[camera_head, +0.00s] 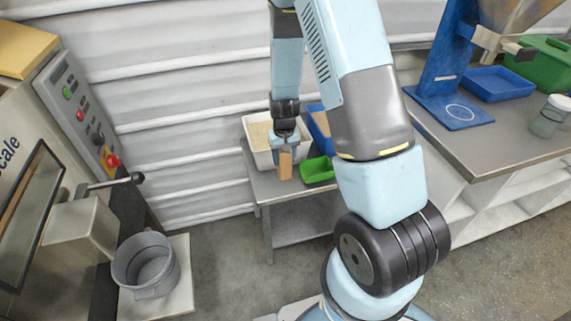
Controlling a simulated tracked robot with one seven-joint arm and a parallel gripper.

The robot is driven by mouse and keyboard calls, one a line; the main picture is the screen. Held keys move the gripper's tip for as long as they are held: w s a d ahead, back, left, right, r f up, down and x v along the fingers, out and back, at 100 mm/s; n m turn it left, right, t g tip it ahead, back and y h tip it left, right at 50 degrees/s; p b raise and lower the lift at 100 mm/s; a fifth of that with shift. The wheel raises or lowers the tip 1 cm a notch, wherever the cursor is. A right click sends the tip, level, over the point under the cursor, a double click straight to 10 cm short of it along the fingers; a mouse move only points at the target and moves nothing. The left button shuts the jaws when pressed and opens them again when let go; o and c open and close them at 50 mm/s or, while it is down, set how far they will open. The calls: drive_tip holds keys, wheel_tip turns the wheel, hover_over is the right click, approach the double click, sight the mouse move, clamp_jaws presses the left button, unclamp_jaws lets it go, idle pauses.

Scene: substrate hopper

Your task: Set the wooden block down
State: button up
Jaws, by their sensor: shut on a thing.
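The wooden block (285,166) is a small upright tan piece. My gripper (285,149) is shut on its upper end and points down. In the picture the block hangs in front of a white bin (264,160) with tan contents, near the front edge of a grey metal table (275,187). I cannot tell whether its lower end touches the table.
A green scoop (318,170) lies right of the block, with a blue bin (318,121) behind, partly hidden by my arm. A bench (490,130) at right holds a blue stand (443,75) and blue tray (497,84). A grey bucket (146,265) stands lower left.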

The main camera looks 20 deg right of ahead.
sight(286, 164)
drive_tip(key=shift+w+d+f, duration=0.3)
drive_tip(key=shift+w+f, duration=0.2)
drive_tip(key=shift+f, duration=0.2)
drive_tip(key=shift+w+d+f, duration=0.25)
drive_tip(key=shift+w+f, duration=0.25)
drive_tip(key=shift+f, duration=0.2)
wheel_tip(286, 164, down, 3)
drive_tip(key=shift+w+f, duration=0.1)
drive_tip(key=shift+f, duration=0.1)
drive_tip(key=o, duration=1.1)
drive_tip(key=shift+o, duration=0.2)
